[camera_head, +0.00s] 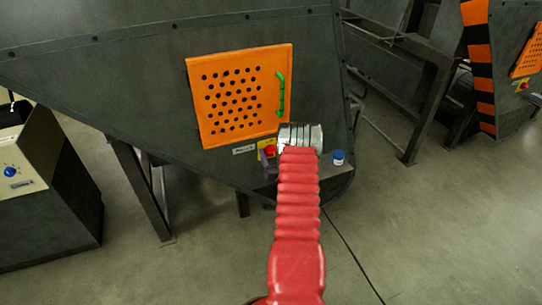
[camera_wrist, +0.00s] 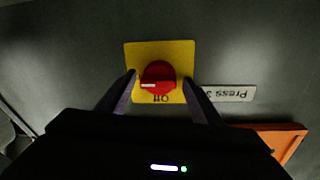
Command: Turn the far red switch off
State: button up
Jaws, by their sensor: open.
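A red rotary switch (camera_wrist: 160,72) on a yellow plate (camera_wrist: 182,49) is in the middle of the wrist view. Its white mark points left there, and upside-down "Off" lettering sits just below the knob. The same switch (camera_head: 269,150) shows in the head view below an orange door, partly hidden by my arm. My gripper (camera_wrist: 159,79) is open, with one fingertip on each side of the knob; I cannot tell whether they touch it. Another red switch (camera_head: 524,86) shows on a machine at the far right of the head view.
A "Press 3" label (camera_wrist: 231,93) sits beside the plate. The orange perforated door (camera_head: 238,95) has a green handle (camera_head: 281,95). A blue-lidded jar (camera_head: 338,159) stands right of my arm. A console (camera_head: 25,160) with a blue knob stands left.

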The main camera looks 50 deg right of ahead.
jog(key=shift+c, duration=0.3)
jog(key=c, duration=0.9)
jog(key=shift+a, duration=0.3)
jog(key=shift+c, duration=0.2)
jog(key=shift+w+d, duration=0.1)
jog(key=shift+w+n, duration=0.1)
jog(key=shift+n, duration=0.3)
